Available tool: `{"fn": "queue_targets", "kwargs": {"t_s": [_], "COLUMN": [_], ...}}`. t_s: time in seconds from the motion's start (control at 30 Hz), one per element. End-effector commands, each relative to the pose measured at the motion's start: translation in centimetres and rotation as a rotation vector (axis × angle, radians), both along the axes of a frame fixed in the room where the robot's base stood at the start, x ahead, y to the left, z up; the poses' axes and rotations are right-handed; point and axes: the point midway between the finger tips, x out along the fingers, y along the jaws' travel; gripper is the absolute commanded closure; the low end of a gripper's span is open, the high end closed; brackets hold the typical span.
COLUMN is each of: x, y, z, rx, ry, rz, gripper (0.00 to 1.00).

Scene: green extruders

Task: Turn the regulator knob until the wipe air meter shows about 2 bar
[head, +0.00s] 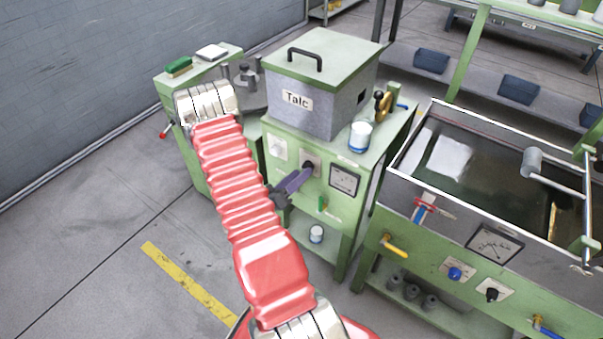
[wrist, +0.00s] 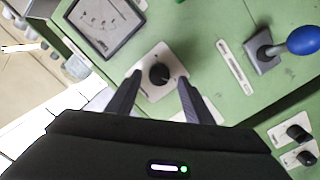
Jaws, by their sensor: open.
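The regulator knob (wrist: 160,74) is black and round on a white square plate on the green panel, in the middle of the wrist view. My gripper (wrist: 160,79) is open, with one dark finger on each side of the knob and a visible gap at both sides. In the head view my gripper (head: 297,181) reaches the panel below the Talc box and partly covers the knob's plate (head: 311,158). A square white-faced meter (head: 344,180) sits just right of it; it also shows at upper left in the wrist view (wrist: 103,22). Its reading is too small to tell.
The grey Talc box (head: 318,95) and a white-blue tin (head: 360,136) stand on top. In the wrist view a blue-ball lever (wrist: 302,41) is at the right. The water tank (head: 455,165), with its own meter (head: 494,242) and knobs, stands to the right.

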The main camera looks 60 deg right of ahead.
Motion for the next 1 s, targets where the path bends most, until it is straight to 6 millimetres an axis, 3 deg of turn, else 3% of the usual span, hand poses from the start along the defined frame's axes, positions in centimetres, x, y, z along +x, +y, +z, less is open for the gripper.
{"fn": "queue_targets", "kwargs": {"t_s": [0.2, 0.53, 1.0], "x": [-0.4, -0.4, -0.4], "y": [-1.6, -1.7, -1.7], "z": [0.0, 0.0, 0.0], "rx": [0.0, -0.001, 0.0], "ry": [0.0, 0.0, 0.0], "rz": [-0.001, 0.001, 0.001], "gripper": [0.53, 0.54, 0.87]}}
